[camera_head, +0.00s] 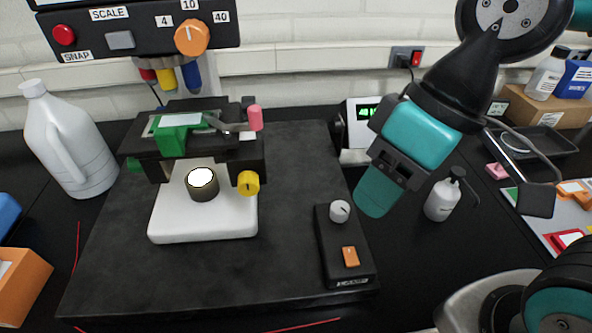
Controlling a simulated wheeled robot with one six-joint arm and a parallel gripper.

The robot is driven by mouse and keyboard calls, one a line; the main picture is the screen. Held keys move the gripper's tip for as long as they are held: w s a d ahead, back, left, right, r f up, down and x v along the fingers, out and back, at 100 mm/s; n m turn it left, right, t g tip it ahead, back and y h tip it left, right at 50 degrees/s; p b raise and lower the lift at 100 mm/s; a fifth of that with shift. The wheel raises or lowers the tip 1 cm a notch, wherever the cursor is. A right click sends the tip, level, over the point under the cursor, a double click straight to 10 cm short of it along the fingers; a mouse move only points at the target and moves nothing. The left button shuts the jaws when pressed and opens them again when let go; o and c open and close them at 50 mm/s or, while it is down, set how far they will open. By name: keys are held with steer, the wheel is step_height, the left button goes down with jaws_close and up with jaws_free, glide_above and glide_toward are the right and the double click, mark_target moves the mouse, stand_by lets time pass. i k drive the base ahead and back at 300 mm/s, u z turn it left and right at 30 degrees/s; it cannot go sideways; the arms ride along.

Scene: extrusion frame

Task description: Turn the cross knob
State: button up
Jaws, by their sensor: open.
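No knob carries a readable "cross" label, so I cannot tell for sure which is the cross knob. A microscope-like device (215,222) stands on the dark board at left. A pink knob (255,117) sticks up at the right of its stage (150,147). A yellow knob (248,183) sits lower, below the stage's right front, and a green knob (135,165) shows at the stage's left. My gripper (376,196) hangs at the right, well apart from these knobs, pointing down and left. It is open, and I see nothing in it; its jaws show poorly from here.
A head panel (135,36) with an orange knob (192,38) overhangs the device. A white jug (64,140) stands left, a small bottle (441,200) right. Bare board separates device and control box.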

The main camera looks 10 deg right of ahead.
mark_target(248, 185)
steer(key=z, duration=2.25)
steer(key=k, duration=1.8)
steer(key=u, duration=2.5)
